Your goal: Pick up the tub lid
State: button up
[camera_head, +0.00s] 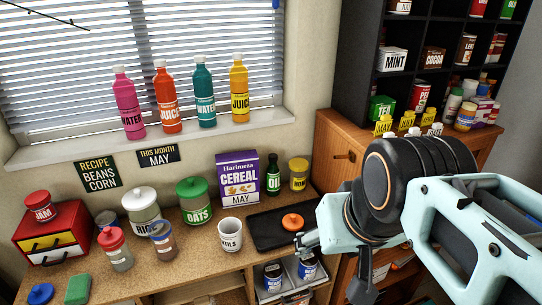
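An orange round lid (292,221) with a raised knob lies on a dark tray (266,233) on the wooden counter. A blue round lid (41,293) lies at the counter's lower left. No label shows which of them is the tub lid. My gripper (308,241) is over the tray's right part, just right of and nearer than the orange lid. It appears apart from the lid. My arm hides part of the gripper and the tray's right end, and the finger opening is too small to read.
A white mug (230,235) stands left of the tray. A purple cereal box (238,178), a dark green oil bottle (273,175) and a yellow-lidded jar (298,174) stand behind it. An open drawer (290,277) with jars is below. A wooden cabinet (340,150) is at right.

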aim_at(291, 222)
jog(key=i+l+u, duration=0.2)
jog(key=u, duration=0.15)
jog(key=i+l+u, duration=0.45)
jog(key=l+u, duration=0.2)
jog(key=i+j+u, duration=0.1)
jog(key=j+u, duration=0.35)
jog(key=j, duration=0.15)
jog(key=l+z, duration=0.4)
jog(key=l, duration=0.15)
